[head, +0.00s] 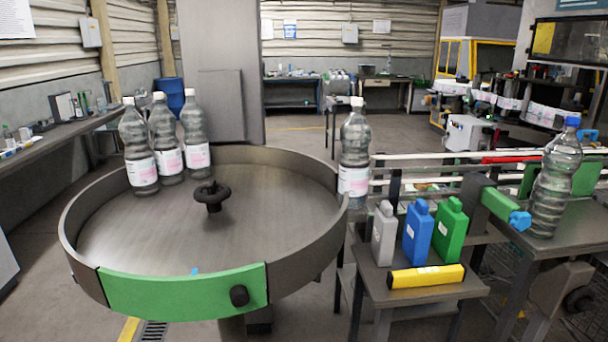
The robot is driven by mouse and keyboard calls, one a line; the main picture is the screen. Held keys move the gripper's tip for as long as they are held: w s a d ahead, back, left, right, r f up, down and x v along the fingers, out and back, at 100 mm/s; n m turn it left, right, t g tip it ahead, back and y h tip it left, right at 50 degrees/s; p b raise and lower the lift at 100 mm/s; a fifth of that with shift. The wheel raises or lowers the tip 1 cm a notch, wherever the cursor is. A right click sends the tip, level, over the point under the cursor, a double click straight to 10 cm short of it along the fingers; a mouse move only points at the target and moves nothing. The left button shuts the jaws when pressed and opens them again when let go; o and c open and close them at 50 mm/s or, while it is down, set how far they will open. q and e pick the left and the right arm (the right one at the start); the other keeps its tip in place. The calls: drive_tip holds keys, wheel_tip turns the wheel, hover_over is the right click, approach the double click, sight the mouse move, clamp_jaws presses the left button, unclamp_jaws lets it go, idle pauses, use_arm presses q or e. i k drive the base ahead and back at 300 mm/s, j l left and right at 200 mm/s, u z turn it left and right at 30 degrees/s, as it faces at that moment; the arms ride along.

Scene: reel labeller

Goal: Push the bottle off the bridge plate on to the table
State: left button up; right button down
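A clear bottle with a white cap and a pink-and-white label (354,150) stands upright where the conveyor meets the round table. Its base is partly hidden by the table's rim, and the bridge plate under it cannot be made out clearly. The round grey table (265,218) has a raised rim, a green front panel (180,294) with a black knob, and a black hub knob (212,195) in the middle. Several similar labelled bottles (167,140) stand upright together at its back left. Neither of my grippers shows in the head view.
The conveyor rails (460,156) run right from the table. A small stand (372,285) in front holds grey, blue and green jugs (418,235) and a yellow box (427,276). An unlabelled blue-capped bottle (556,180) stands at the right. The table's middle and right are clear.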

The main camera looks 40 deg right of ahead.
sight(355, 136)
drive_tip(key=z, duration=0.45)
drive_tip(key=j+z, duration=0.1)
drive_tip(key=z, duration=0.35)
drive_tip(key=j+z, duration=0.1)
drive_tip(key=z, duration=0.75)
